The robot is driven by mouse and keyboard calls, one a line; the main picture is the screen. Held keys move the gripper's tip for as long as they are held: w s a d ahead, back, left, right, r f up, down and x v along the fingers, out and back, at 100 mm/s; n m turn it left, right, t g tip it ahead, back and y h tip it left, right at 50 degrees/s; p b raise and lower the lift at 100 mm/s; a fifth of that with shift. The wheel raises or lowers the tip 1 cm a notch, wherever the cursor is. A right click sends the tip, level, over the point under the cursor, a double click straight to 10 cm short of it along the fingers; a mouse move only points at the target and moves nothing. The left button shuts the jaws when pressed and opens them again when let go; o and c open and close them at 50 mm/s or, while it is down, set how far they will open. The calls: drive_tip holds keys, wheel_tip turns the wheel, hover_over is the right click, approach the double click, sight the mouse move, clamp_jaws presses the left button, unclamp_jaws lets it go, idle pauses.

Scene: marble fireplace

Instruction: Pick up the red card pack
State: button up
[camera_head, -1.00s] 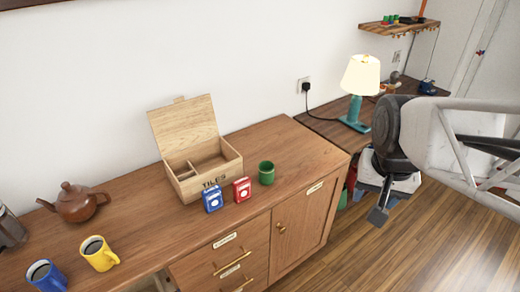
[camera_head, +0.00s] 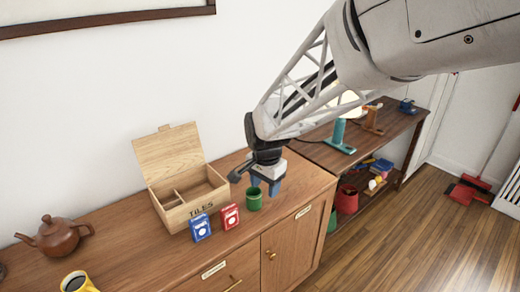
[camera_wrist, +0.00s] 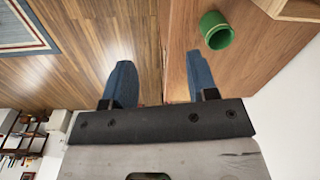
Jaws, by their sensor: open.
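The red card pack (camera_head: 229,217) stands upright on the wooden cabinet top, just right of the blue card pack (camera_head: 201,227) and in front of the tile box. My gripper (camera_head: 265,187) is above the cabinet's right part, to the right of the red pack and close by the green cup (camera_head: 254,199). In the wrist view my gripper (camera_wrist: 158,85) has its two blue fingers apart with nothing between them. The green cup (camera_wrist: 216,31) shows there right of the fingers. The red pack is not visible in the wrist view.
The open wooden tile box (camera_head: 186,196) stands behind the packs. A brown teapot (camera_head: 55,236) and a yellow mug (camera_head: 77,283) are at the left. The cabinet's front edge drops to the wooden floor (camera_head: 400,230). A lamp stands on the right-hand shelf unit.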

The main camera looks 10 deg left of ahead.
drive_tip(key=m, duration=0.2)
hover_over(229, 208)
drive_tip(key=shift+g, duration=0.3)
drive_tip(key=f, duration=0.8)
drive_tip(key=shift+w+a+f, duration=0.1)
drive_tip(key=shift+a+f, duration=0.1)
drive_tip(key=shift+f, duration=0.1)
drive_tip(key=shift+f, duration=1.3)
drive_tip(key=shift+d+f, duration=0.2)
drive_tip(key=shift+f, duration=2.4)
clamp_jaws()
